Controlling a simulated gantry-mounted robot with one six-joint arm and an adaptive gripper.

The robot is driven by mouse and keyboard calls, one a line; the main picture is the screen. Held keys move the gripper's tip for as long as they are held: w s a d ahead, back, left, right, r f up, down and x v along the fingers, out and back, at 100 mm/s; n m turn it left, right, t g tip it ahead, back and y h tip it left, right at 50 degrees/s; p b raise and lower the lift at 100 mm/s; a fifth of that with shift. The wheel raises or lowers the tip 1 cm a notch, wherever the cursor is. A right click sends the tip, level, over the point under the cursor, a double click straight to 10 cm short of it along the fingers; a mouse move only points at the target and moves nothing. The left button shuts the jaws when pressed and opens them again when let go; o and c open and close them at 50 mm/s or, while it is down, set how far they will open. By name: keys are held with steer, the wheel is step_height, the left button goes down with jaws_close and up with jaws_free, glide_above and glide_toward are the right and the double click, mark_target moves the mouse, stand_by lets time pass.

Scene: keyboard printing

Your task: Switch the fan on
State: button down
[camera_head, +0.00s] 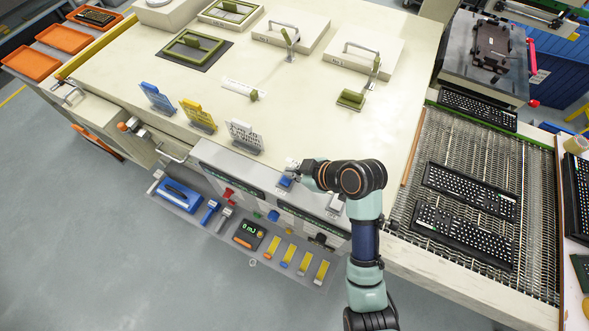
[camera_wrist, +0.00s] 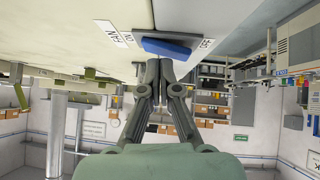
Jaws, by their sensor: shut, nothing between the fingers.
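The fan switch is a blue rocker (camera_head: 285,182) on the grey control strip at the front edge of the cream machine. In the wrist view the blue rocker (camera_wrist: 165,48) sits between an ON label (camera_wrist: 128,38) on the left and an OFF label (camera_wrist: 207,44) on the right, with a FAN label (camera_wrist: 112,33) at far left. My gripper (camera_wrist: 160,63) is shut and empty, its fingertips close to the rocker near its middle. I cannot tell whether they touch, or which way the rocker is tilted. In the head view my gripper (camera_head: 294,170) is beside the rocker.
A second, pale switch (camera_head: 335,204) is to the right on the same strip, close to my arm. Blue, yellow and white upright plates (camera_head: 244,136) stand to the left. A lower panel with coloured levers (camera_head: 283,252) lies in front. A conveyor with keyboards (camera_head: 465,190) is at right.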

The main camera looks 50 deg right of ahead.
steer(key=r+p, duration=0.5)
steer(key=shift+w+d+r, duration=0.1)
steer(key=shift+d, duration=0.2)
steer(key=s+d+r+b, duration=0.2)
steer(key=s+r, duration=0.3)
steer(key=s, duration=0.1)
steer(key=shift+s+d+r, duration=0.3)
steer(key=shift+s+r, duration=0.05)
steer(key=shift+s, duration=0.05)
steer(key=w+a+r+m+t+p, duration=0.1)
steer(key=w+a+r, duration=0.1)
steer(key=w+a, duration=0.45)
steer(key=w+a+r+p, duration=0.1)
steer(key=w+a+r, duration=0.15)
steer(key=a, duration=0.75)
steer(key=a+r+m+t, duration=0.1)
steer(key=a+r, duration=0.1)
steer(key=a, duration=0.4)
steer(key=a+r+m+t, duration=0.1)
steer(key=a+r, duration=0.1)
steer(key=a, duration=0.5)
steer(key=shift+w+a+r+t+h+p, duration=0.25)
steer(key=shift+a+r+t+h+p, duration=0.05)
steer(key=shift+r+t+h+p, duration=0.1)
